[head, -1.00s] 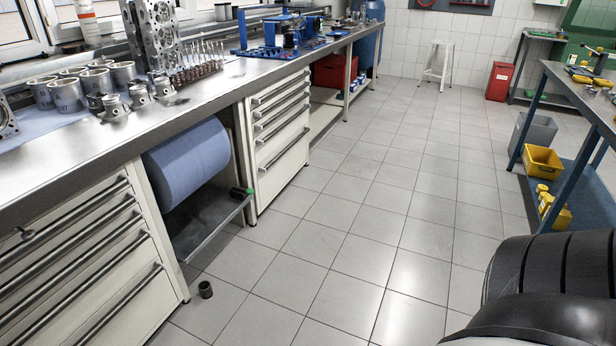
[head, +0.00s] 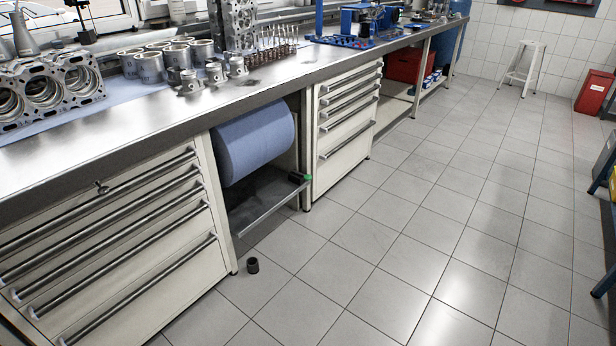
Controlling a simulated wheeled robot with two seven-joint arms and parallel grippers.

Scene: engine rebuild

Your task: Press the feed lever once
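A large blue paper roll (head: 256,146) hangs under the workbench in the gap between two drawer units. A grey shelf or tray (head: 262,202) lies below it. Neither of my grippers shows in the head view.
A small dark cylinder (head: 252,265) stands on the floor before the gap.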

